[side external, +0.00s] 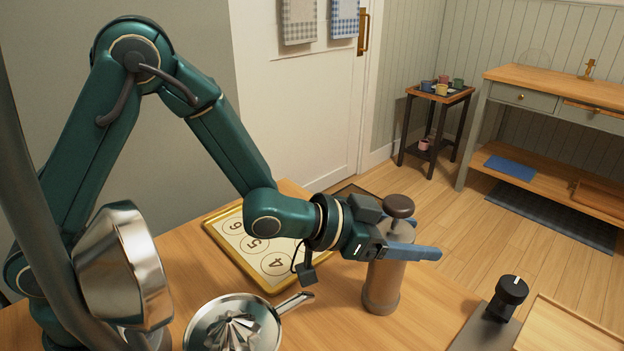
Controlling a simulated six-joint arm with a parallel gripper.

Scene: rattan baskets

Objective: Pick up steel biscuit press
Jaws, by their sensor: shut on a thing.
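The steel biscuit press (384,283) is an upright grey-brown cylinder with a dark brown knob on a short stem at its top. It stands at the right part of the wooden table; I cannot tell whether its base touches the wood. My gripper (412,252) reaches in from the left, level, with blue fingers. It is shut on the upper body of the press, one finger in front and one behind. The rear finger is partly hidden by the press.
A gold-rimmed tray (269,289) with numbered circles lies behind left. A black-knobbed device (507,298) and a wooden board (572,338) lie at right. A shiny steel bowl shape (122,266) rises at left.

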